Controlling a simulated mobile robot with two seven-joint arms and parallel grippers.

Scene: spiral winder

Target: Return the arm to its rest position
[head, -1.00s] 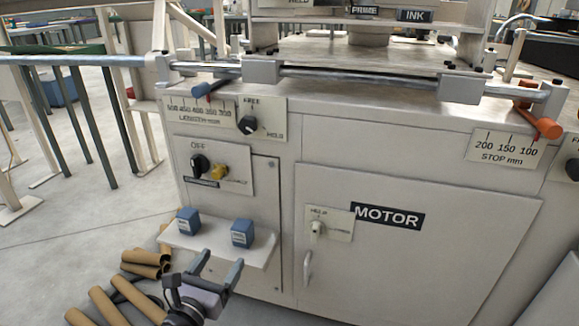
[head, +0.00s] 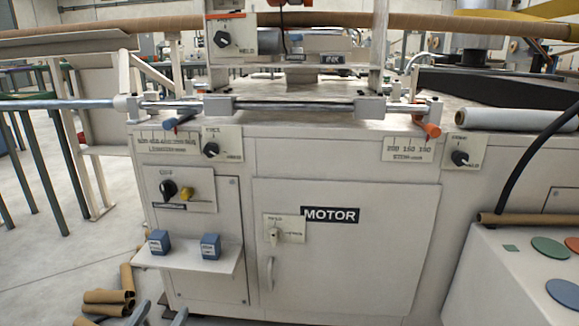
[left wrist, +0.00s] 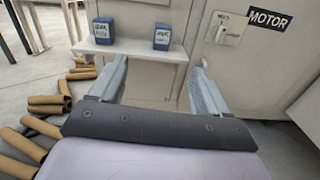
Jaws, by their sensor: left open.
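My left gripper (head: 160,315) shows only by its two finger ends at the bottom edge of the head view, below the small shelf. It is open and empty. In the left wrist view its two grey fingers (left wrist: 157,78) are spread apart, with nothing between them but the cabinet front beyond. My right gripper is not in view. Two blue blocks (head: 159,242) (head: 210,246) stand apart on the white shelf (head: 190,261). The left fingers are clear of both blocks. The rest of the left arm is hidden below the picture.
The winder cabinet (head: 345,270), with its MOTOR door, fills the middle. Brown cardboard tubes (head: 108,297) lie on the floor left of it. A panel with coloured discs (head: 551,247) stands at right. Open floor (head: 85,255) shows at left.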

